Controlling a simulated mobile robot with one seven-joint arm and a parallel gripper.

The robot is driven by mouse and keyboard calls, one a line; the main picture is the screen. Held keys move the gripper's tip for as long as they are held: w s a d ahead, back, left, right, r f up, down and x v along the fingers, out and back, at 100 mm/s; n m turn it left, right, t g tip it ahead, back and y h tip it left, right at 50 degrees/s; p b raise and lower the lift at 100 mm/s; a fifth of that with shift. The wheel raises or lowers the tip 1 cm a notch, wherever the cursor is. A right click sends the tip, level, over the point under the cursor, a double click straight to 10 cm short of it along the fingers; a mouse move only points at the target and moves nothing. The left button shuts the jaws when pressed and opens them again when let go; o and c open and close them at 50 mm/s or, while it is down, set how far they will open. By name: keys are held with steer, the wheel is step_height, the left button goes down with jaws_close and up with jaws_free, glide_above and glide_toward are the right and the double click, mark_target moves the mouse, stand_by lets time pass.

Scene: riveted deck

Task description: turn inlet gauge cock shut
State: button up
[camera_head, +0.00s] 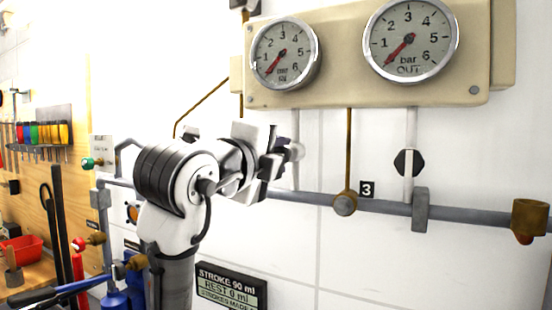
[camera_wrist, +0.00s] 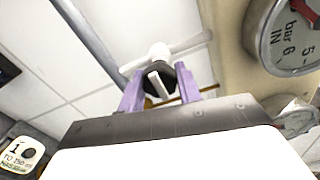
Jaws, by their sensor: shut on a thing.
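The inlet gauge (camera_head: 285,54) is the left of two dials; its needle points low left. It shows in the wrist view (camera_wrist: 288,35), marked IN. Below it a white gauge pipe (camera_head: 296,120) runs down to the grey pipe. The inlet gauge cock (camera_wrist: 158,79) sits on this pipe, a dark round body with a pale lever. My gripper (camera_head: 275,163) is at the cock; its purple fingers (camera_wrist: 160,90) stand on either side and are shut on it. The lever looks crosswise to the pipe, but the steep view leaves its exact angle unclear. In the head view my gripper hides most of it.
The outlet gauge (camera_head: 411,40) and its black cock (camera_head: 408,163), lever upright along its pipe, are to the right. A grey pipe (camera_head: 385,207) crosses the wall below. A stroke display (camera_head: 231,290) is low down. Tools and a red bin (camera_head: 22,252) stand left.

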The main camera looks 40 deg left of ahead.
stand_by(0.5)
steer(key=o, duration=1)
steer(key=shift+s, duration=0.1)
steer(key=b+v, duration=0.4)
steer(key=v, duration=0.9)
steer(key=shift+s, duration=0.35)
steer(key=shift+f, duration=0.15)
